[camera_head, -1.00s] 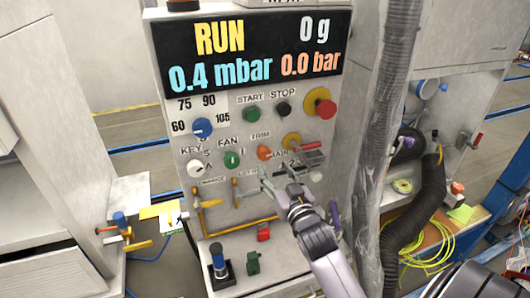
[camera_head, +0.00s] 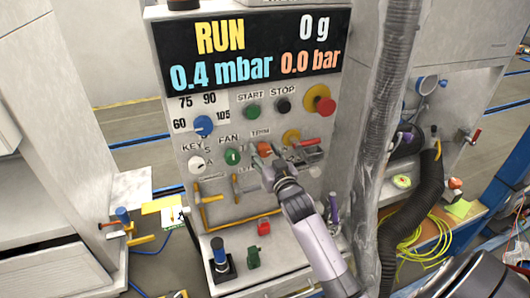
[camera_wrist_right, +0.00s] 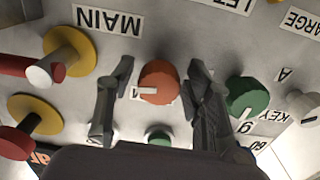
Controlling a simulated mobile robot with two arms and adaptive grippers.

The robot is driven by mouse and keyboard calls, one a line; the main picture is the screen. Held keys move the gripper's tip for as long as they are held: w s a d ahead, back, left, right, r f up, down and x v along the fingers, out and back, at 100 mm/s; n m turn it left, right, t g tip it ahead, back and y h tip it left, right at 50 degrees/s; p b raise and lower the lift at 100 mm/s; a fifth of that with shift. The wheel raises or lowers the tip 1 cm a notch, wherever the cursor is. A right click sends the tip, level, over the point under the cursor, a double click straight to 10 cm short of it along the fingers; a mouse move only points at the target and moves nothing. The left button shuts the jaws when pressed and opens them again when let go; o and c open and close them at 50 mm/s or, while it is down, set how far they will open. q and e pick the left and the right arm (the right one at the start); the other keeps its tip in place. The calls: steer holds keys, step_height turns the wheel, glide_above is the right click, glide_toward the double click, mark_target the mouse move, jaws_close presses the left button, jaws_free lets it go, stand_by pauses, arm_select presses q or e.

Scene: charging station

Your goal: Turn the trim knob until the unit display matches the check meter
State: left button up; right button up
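The orange trim knob (camera_head: 264,149) is on the front panel under the TRIM label, and its white pointer mark shows in the right wrist view (camera_wrist_right: 157,82). My right gripper (camera_head: 264,160) is at the knob. In the right wrist view my right gripper (camera_wrist_right: 162,85) is open, with one finger on each side of the knob and gaps visible. The unit display (camera_head: 250,55) reads RUN, 0 g, 0.4 mbar and 0.0 bar. I cannot pick out a check meter. My left gripper is not in view.
The green fan knob (camera_head: 232,157) is close left of the trim knob. A red-handled yellow valve (camera_head: 308,142) is close right. A grey hose (camera_head: 385,150) hangs right of the panel. A blue-topped black joystick (camera_head: 219,255) stands on the lower ledge.

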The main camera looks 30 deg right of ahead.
steer(key=c, duration=0.9)
steer(key=shift+r+m+p, duration=0.1)
steer(key=shift+m+p, duration=0.45)
steer(key=shift+m, duration=0.05)
steer(key=shift+c, duration=0.2)
steer(key=shift+m, duration=0.4)
steer(key=o, duration=1.2)
steer(key=shift+a, duration=0.1)
